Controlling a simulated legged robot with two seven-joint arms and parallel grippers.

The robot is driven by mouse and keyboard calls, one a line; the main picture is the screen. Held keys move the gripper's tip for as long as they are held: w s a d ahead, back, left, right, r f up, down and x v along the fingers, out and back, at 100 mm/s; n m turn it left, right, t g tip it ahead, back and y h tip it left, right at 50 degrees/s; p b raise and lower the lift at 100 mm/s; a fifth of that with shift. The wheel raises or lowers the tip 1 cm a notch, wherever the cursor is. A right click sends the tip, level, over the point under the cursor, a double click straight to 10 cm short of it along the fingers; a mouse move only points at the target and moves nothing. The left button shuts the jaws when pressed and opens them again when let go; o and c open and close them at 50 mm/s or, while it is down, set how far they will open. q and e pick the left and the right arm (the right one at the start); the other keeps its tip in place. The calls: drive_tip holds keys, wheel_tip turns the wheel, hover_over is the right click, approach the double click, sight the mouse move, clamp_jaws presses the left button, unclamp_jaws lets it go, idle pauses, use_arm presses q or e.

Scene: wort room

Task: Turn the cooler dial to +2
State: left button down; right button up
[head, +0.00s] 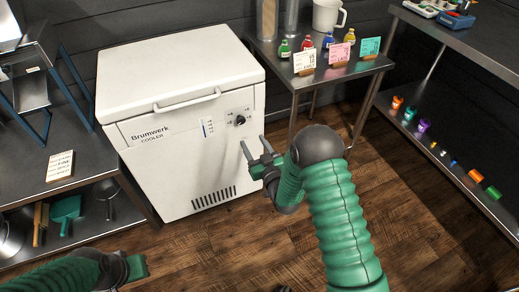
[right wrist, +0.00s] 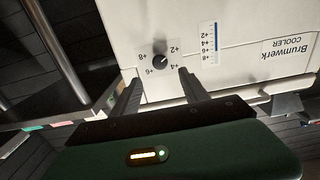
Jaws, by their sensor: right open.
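The white Brumwerk cooler (head: 180,170) stands against the back wall with its lid shut. Its small black dial (head: 240,120) is at the upper right of the front; it also shows in the right wrist view (right wrist: 160,62), upside down, with numbers around it. A light mark on the dial seems to face the +2 side, but is too small to be sure. My right gripper (head: 254,144) is open and empty, just below and right of the dial; its fingertips (right wrist: 158,77) look apart from it. My left gripper (head: 135,266) is at the lower left, its jaws unclear.
A scale strip (head: 207,127) is left of the dial. A steel table (head: 350,70) with small bottles and cards stands close on the right. A bench (head: 90,150) with a notice (head: 60,165) is on the left. The wooden floor (head: 420,230) in front is clear.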

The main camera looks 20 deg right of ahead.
drive_tip(key=s, duration=0.5)
drive_tip(key=shift+s+d+f+p, duration=0.1)
drive_tip(key=shift+s+p, duration=0.15)
drive_tip(key=shift+p, duration=0.1)
drive_tip(key=s+a+r+g, duration=0.1)
drive_tip(key=s+g, duration=0.7)
drive_tip(key=s, duration=0.4)
drive_tip(key=s+a+r+g, duration=0.2)
drive_tip(key=s+g, duration=0.5)
drive_tip(key=s, duration=0.5)
wheel_tip(320, 180, up, 28)
drive_tip(key=p, duration=2.9)
drive_tip(key=shift+r+m+h, duration=0.2)
drive_tip(key=shift+m+h, duration=0.1)
